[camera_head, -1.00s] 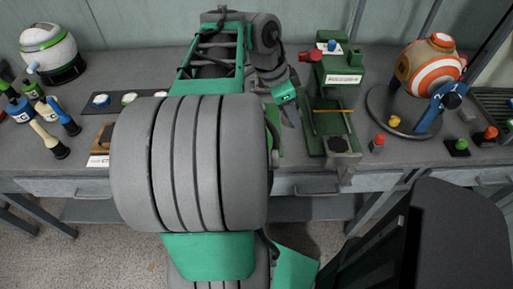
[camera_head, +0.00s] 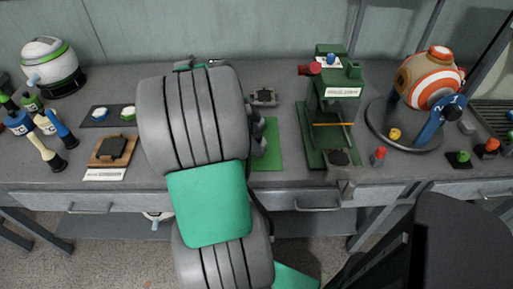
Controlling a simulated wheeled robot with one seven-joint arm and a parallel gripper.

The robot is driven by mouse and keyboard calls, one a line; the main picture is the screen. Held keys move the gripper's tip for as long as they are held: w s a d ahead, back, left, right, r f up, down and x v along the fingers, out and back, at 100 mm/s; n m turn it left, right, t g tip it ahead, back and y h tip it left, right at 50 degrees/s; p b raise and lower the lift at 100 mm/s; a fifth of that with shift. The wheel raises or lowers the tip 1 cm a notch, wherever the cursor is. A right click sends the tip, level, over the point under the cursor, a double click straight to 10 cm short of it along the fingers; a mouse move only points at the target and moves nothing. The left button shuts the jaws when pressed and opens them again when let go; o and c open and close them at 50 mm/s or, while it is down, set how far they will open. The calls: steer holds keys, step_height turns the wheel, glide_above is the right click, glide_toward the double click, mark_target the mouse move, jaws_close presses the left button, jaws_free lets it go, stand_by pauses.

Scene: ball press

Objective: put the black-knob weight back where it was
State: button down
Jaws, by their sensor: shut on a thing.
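I cannot make out the black-knob weight in this view. My gripper is hidden behind my own large grey and green arm links, which cross the left-centre of the view, so what its jaws hold does not show. My arm hides what lies just right of the rack. The green press (camera_head: 334,105) stands right of centre, with a blue knob (camera_head: 331,60) on top and a red part at its upper left.
A wooden board with a dark block (camera_head: 112,148) lies in front of the rack. A green mat (camera_head: 268,150) and a small grey object (camera_head: 264,97) are right of my arm. A striped orange ball (camera_head: 430,77) sits on a round stand. Small coloured-knob pieces (camera_head: 378,156) are nearby.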

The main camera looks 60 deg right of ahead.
steer(key=shift+f, duration=1.45)
steer(key=shift+f, duration=0.2)
steer(key=c, duration=0.6)
jaws_free()
